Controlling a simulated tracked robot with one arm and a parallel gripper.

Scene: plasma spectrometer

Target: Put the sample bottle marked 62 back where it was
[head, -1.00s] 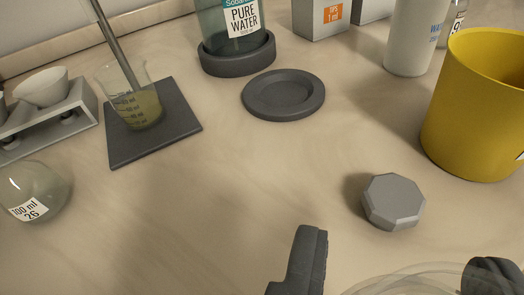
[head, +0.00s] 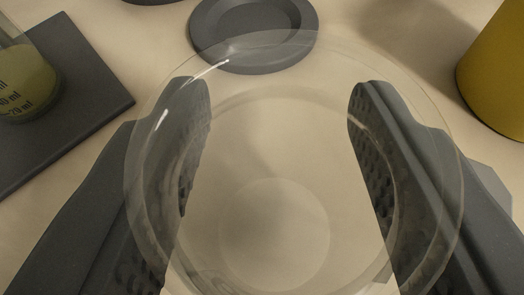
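A clear, round, empty-looking glass vessel (head: 275,165) fills the middle of the head view, seen from above with its round base low in the picture. The two dark, textured fingers of my gripper (head: 279,90) lie against its left and right sides, below its wide upper edge, and show through the glass. The gripper looks shut on the vessel. No number can be read on it. A dark round stand (head: 207,35) with a shallow recess is bare on the table, just beyond the vessel's far edge.
A dark square mat (head: 95,85) with a beaker (head: 25,80) of yellowish liquid is at the left. A yellow container (head: 500,70) stands at the upper right. A grey faceted block (head: 491,190) is mostly hidden behind the right finger. Table between stand and yellow container is clear.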

